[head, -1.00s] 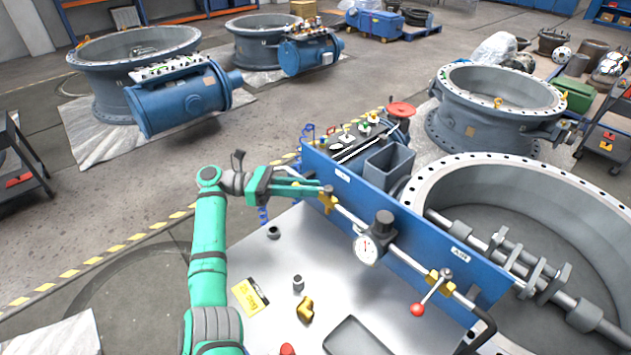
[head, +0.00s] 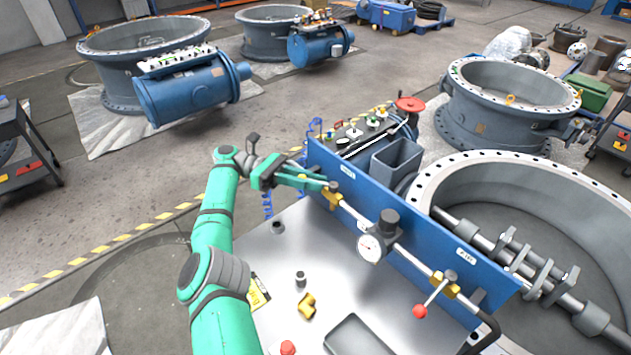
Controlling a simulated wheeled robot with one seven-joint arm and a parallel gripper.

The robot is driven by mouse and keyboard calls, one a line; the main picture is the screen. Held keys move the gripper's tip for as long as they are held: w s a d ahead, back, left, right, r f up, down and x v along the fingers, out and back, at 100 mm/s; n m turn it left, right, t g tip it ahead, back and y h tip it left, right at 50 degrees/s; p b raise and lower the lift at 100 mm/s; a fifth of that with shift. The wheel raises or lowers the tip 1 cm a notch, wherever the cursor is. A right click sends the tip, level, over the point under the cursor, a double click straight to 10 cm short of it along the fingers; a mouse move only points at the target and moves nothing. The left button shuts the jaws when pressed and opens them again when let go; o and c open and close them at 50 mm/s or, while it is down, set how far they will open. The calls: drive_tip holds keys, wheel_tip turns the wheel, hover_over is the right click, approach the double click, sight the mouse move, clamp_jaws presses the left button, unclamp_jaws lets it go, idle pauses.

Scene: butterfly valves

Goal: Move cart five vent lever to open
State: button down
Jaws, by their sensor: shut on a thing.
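The cart is a steel top with an upright blue panel (head: 408,225) that carries a pipe with valves. My gripper (head: 328,185) reaches in from the left and is shut at the brass valve (head: 332,199) on the pipe's left end. The gripped part, likely that valve's lever, is mostly hidden by the fingers, so its angle cannot be told. A second brass valve (head: 446,284) sits at the right end of the pipe. Its lever has a red ball knob (head: 420,311) and slants down to the left. The panel's small labels are too small to read.
A round gauge (head: 374,246) stands on the pipe between the valves. A brass elbow (head: 307,305), a small grey fitting (head: 300,279) and a dark tray (head: 361,337) lie on the steel top. A large flanged ring (head: 470,175) stands behind the panel.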

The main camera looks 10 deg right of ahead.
drive_tip(key=shift+d, duration=0.2)
drive_tip(key=c, duration=1.9)
unclamp_jaws()
drive_tip(key=shift+o, duration=0.2)
drive_tip(key=shift+a+r, duration=0.1)
wheel_tip(320, 180, up, 3)
drive_tip(key=shift+s+f, duration=0.1)
drive_tip(key=shift+s+r, duration=0.2)
drive_tip(key=shift+r, duration=0.1)
drive_tip(key=s+a+r, duration=0.2)
drive_tip(key=s+r, duration=0.7)
drive_tip(key=s, duration=0.4)
drive_tip(key=shift+s+r, duration=0.2)
drive_tip(key=shift+r, duration=0.05)
